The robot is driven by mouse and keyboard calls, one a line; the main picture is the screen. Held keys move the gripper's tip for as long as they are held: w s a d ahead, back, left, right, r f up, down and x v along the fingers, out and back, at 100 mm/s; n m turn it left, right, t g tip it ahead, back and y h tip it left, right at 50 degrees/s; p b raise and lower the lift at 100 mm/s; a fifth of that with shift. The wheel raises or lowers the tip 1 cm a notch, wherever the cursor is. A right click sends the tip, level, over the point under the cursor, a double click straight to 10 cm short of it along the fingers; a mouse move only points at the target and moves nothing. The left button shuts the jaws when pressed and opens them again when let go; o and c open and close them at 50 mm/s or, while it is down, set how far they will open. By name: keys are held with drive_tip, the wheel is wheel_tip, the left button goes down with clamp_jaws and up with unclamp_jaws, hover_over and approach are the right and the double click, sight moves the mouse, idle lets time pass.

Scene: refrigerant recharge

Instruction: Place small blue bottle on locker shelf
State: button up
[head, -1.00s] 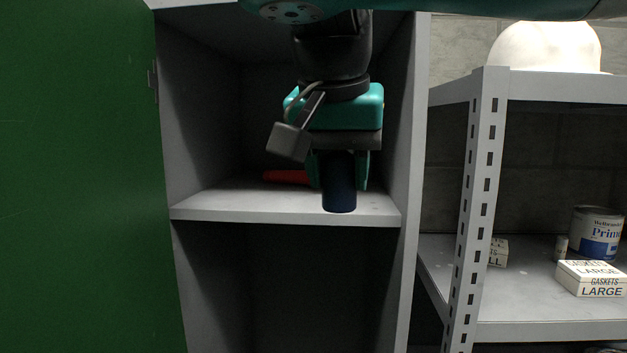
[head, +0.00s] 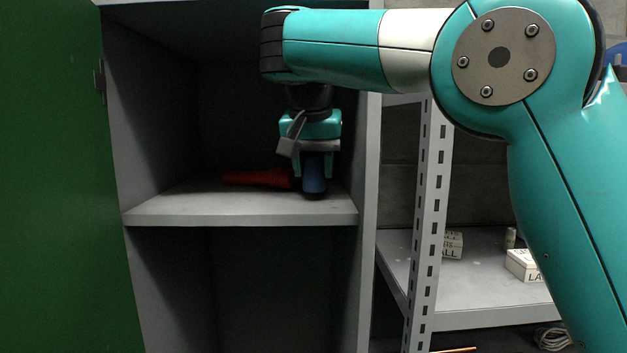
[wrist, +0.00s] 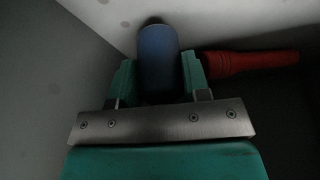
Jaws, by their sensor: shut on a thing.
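The small blue bottle (head: 314,176) is upright between the fingers of my gripper (head: 313,172), inside the locker at the right part of the shelf (head: 240,213). The bottle's base is at or just above the shelf surface; I cannot tell whether it touches. In the wrist view the blue bottle (wrist: 158,56) sits between the two teal fingertips of my gripper (wrist: 158,78), which are shut on it. The fingers hide part of the bottle's sides.
A red object, like a flashlight (head: 257,178), lies on the shelf just left of the bottle. The green locker door (head: 60,180) stands open at left. A metal rack (head: 428,230) with small boxes is at right. The shelf's left part is clear.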

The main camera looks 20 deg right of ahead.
sight(312, 162)
drive_tip(key=shift+f+b, duration=0.35)
drive_tip(key=shift+f, duration=0.6)
drive_tip(key=shift+r, duration=0.1)
drive_tip(key=o, duration=1)
drive_tip(key=p+v, duration=0.1)
drive_tip(key=v, duration=0.1)
drive_tip(key=p+v, duration=0.3)
drive_tip(key=shift+s+a+r, duration=0.2)
drive_tip(key=shift+s+a, duration=0.05)
drive_tip(key=shift+s, duration=0.15)
drive_tip(key=s+a, duration=0.1)
drive_tip(key=s, duration=0.2)
drive_tip(key=s+a+b, duration=0.1)
drive_tip(key=s+a, duration=0.1)
drive_tip(key=s, duration=0.1)
drive_tip(key=s+a, duration=0.2)
drive_tip(key=s, duration=0.2)
drive_tip(key=shift+f, duration=0.25)
